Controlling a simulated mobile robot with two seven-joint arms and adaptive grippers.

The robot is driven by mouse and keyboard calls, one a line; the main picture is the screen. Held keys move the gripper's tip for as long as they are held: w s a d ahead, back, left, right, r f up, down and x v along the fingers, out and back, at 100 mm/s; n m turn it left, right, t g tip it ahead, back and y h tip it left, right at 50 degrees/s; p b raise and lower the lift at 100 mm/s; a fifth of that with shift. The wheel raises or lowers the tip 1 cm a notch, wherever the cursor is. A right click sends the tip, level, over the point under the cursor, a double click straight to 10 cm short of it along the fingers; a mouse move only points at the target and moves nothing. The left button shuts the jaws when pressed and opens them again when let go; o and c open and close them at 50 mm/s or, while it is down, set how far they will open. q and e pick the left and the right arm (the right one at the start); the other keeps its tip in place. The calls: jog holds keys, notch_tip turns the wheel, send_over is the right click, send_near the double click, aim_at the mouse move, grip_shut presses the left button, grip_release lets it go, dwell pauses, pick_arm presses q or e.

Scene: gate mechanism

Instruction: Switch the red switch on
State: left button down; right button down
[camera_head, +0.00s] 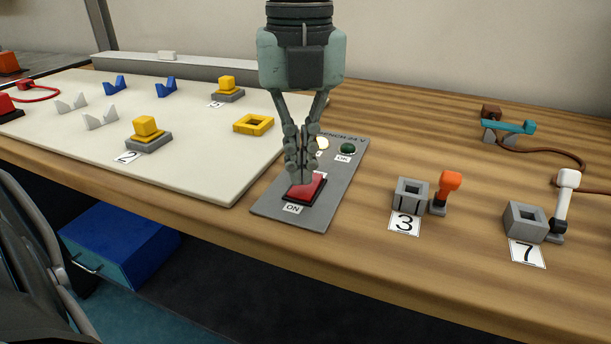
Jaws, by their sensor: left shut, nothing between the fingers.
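The red switch (314,191) is a rocker in a dark frame on a grey panel (263,206), with an "ON" label at its front edge. My left gripper (300,180) points straight down over the switch. Its fingers are shut with nothing between them. The fingertips are at the back left part of the red rocker and hide some of it. I cannot tell whether they touch it or which way the rocker is tilted. My right gripper is not in view.
Behind the switch, the panel has a pale lamp (322,143) and a dark green lamp (347,149) marked "OK". A white board (200,180) with yellow and blue parts lies left. Grey blocks marked 3 (410,194) and 7 (525,222) stand right.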

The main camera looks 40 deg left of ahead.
aim_at(301, 191)
pick_arm(q)
jog(key=shift+r+p, duration=1.35)
jog(key=shift+r, duration=1.4)
